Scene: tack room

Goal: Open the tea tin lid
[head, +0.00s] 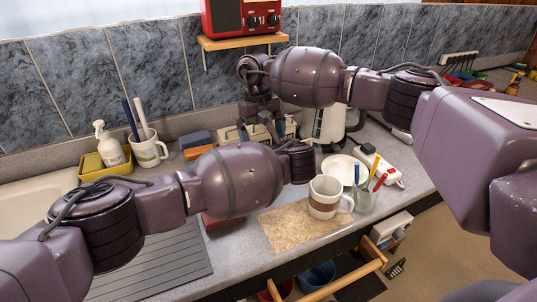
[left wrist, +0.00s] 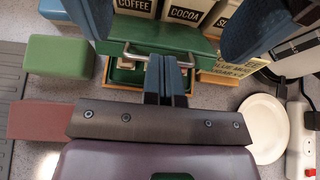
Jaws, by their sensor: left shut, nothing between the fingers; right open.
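The tea tin (left wrist: 180,41) is a green box with a metal bar handle (left wrist: 150,50), at the top middle of the left wrist view. Below the handle, a dark gap shows small cream pieces; I cannot tell how far the lid is raised. My left gripper (left wrist: 166,62) is shut and empty, its fingertips over the front edge by the handle. In the head view its fingers are hidden behind my left arm, as is most of the tin. My right gripper (head: 262,128) is open, pointing down, with its fingers on either side of the tin in the left wrist view.
Cream canisters (left wrist: 186,10) stand behind the tin. A green block (left wrist: 57,55) and a reddish block (left wrist: 38,119) lie left. At right are a white plate (head: 343,166), power strip (head: 384,171) and kettle (head: 328,122). A mug (head: 324,197) stands on a mat (head: 290,232) in front.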

